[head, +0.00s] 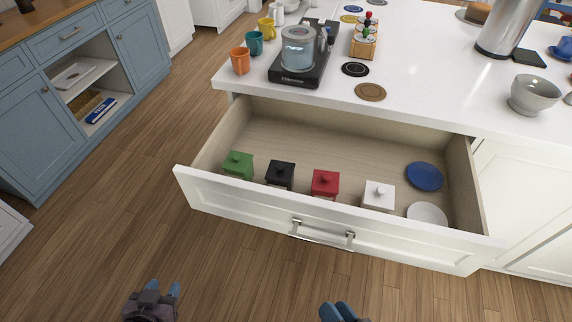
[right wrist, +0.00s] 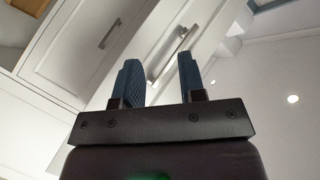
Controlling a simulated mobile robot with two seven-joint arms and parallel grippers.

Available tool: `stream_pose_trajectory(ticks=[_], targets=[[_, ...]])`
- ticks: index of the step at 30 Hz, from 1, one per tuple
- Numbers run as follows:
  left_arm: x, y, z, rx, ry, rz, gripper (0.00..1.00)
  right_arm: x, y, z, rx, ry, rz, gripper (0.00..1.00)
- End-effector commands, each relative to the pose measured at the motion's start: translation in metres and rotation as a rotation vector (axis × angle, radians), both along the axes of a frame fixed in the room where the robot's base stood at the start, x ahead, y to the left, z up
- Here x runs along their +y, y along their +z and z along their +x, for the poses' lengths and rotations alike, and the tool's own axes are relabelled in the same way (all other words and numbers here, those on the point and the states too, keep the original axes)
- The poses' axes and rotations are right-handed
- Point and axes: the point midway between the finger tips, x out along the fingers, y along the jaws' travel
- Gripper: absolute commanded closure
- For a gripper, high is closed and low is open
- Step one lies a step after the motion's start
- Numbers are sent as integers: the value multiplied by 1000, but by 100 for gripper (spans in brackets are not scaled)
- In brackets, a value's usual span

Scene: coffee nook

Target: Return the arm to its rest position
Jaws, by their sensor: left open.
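My left gripper (head: 164,288) is low in the head view, over the wood floor in front of the drawer. Its two blue fingertips are apart, with nothing between them. My right gripper (head: 337,311) is at the bottom edge of the head view, right of the left one, also in front of the drawer and touching nothing. In the right wrist view the right gripper's two blue fingers (right wrist: 160,80) stand apart with an empty gap between them. White cabinet fronts and handles show behind them. Most of both arms is out of view.
The white drawer (head: 270,217) is pulled open, holding green (head: 238,164), black (head: 280,174), red (head: 325,182) and white (head: 379,195) lidded boxes, a blue plate (head: 425,176) and a white plate (head: 428,213). The counter (head: 430,80) carries a coffee machine (head: 299,52). Floor (head: 90,235) at left is clear.

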Motion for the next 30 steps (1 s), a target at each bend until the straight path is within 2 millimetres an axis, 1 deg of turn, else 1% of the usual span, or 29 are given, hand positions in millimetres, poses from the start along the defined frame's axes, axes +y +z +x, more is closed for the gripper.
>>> stream_pose_trajectory(ticks=[1, 5, 8, 9, 12, 15, 18, 20, 30], targets=[[0, 0, -1, 1, 0, 0, 57, -8, -4, 6, -3, 18, -92, 63], [0, -1, -2, 4, 0, 0, 57, -41, -18, 19, 13, 58, -363, 63], [0, -3, -3, 8, 1, 0, 57, -78, -27, 29, 48, 59, -573, 63], [1, -3, -4, 10, 2, 0, 57, -94, -30, 31, 67, 53, -648, 63], [1, -5, -5, 15, 3, 0, 57, -132, -32, 36, 112, 13, -779, 63], [1, -6, -6, 17, 2, 0, 57, -158, -28, 40, 127, -39, -831, 63], [1, -6, -6, 17, 1, 1, 57, -172, -26, 41, 135, -77, -841, 63], [1, -6, -6, 17, 1, 1, 57, -175, -26, 41, 139, -88, -839, 63], [1, -4, -5, 13, 1, 1, 57, -173, -26, 40, 141, -89, -833, 63]])
